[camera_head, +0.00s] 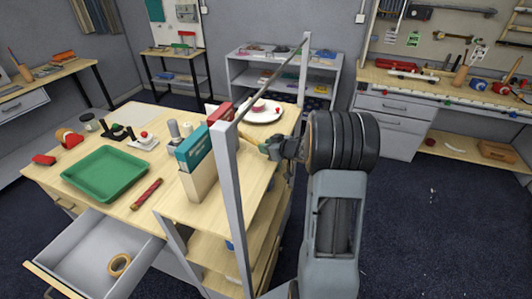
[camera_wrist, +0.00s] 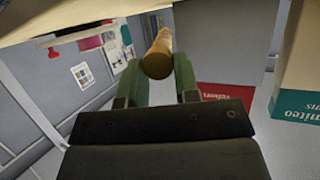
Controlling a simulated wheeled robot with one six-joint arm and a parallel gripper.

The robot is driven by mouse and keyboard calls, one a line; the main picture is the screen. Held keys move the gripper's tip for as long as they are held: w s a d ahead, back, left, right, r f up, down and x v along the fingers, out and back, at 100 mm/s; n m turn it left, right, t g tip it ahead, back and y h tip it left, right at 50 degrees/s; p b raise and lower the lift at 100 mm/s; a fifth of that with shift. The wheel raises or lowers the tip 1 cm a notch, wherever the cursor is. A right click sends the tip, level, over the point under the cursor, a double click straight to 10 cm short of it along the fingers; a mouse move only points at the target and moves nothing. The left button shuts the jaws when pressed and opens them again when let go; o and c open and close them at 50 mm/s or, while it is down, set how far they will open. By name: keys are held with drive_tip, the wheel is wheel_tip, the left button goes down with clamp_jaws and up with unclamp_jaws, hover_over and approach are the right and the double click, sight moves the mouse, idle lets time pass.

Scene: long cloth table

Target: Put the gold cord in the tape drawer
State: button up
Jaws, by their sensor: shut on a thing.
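My gripper (camera_wrist: 158,80) is shut on a gold-brown, rounded stick-like thing, which looks like the gold cord (camera_wrist: 158,48). It sticks out beyond the greenish fingertips in the wrist view. In the head view my gripper (camera_head: 268,149) is beside the upright shelf unit at the right end of the table, and the cord is barely distinguishable there. The tape drawer (camera_head: 85,245) is pulled open at the lower left, with a yellow-brown tape roll (camera_head: 119,264) inside. The drawer is well to the left of my gripper, beyond the shelf unit.
A shelf unit with a tall grey post (camera_head: 229,190) and slanting top bar stands between my gripper and the drawer. Teal and red boxes (camera_head: 196,148) stand on it. A green tray (camera_head: 105,172) and a dark red roll (camera_head: 146,193) lie on the table. The drawer has free room.

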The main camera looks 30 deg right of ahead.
drive_tip(key=shift+f, duration=1.75)
drive_tip(key=shift+f, duration=0.1)
drive_tip(key=shift+f, duration=0.1)
drive_tip(key=o, duration=0.9)
drive_tip(key=shift+o, duration=0.2)
